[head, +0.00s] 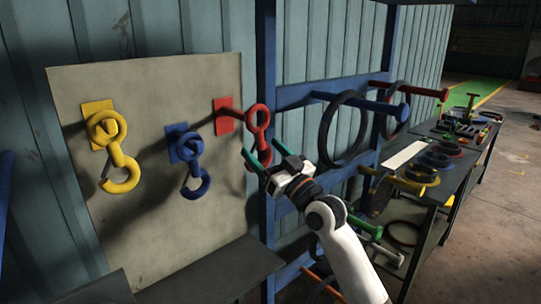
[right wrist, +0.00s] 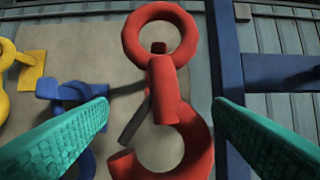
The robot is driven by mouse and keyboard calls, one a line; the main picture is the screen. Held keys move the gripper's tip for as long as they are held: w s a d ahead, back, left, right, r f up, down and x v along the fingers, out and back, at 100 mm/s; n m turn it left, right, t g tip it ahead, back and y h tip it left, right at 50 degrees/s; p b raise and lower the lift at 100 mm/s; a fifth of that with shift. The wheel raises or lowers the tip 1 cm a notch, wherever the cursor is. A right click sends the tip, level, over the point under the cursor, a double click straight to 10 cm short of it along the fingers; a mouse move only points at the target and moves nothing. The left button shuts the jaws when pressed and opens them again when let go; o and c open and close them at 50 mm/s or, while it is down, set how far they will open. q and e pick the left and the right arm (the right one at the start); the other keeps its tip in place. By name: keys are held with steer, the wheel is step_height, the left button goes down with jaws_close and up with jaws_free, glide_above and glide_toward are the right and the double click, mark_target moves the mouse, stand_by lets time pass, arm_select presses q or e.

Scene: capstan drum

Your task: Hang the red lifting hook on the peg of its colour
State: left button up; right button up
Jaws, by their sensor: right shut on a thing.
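The red lifting hook (head: 263,141) hangs upright with its ring up, in front of the grey board's right edge. In the right wrist view the red hook (right wrist: 165,100) fills the middle between the fingers (right wrist: 160,112). The red peg (head: 228,113) stands out from its red plate just left of the ring. Something small and dark red shows through the ring in the wrist view; I cannot tell whether the ring is around the peg. My left gripper is out of view.
A yellow hook (head: 120,172) and a blue hook (head: 196,178) hang on their pegs, left on the grey board (head: 160,80). A blue rack (head: 294,96) with black rings on pegs stands right. A cluttered bench (head: 462,160) lies beyond.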

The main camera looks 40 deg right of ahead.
steer(key=shift+w, duration=1)
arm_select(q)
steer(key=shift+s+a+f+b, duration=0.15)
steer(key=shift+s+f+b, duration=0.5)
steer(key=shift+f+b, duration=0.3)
arm_select(e)
steer(key=shift+w+a+f, duration=0.1)
steer(key=shift+w+f, duration=0.1)
steer(key=shift+w, duration=0.7)
steer(key=shift+w+a+f, duration=0.1)
steer(key=shift+w+f, duration=0.05)
steer(key=shift+w, duration=0.75)
steer(key=shift+w+a+f, duration=0.1)
steer(key=shift+w+f, duration=0.1)
steer(key=shift+w, duration=0.7)
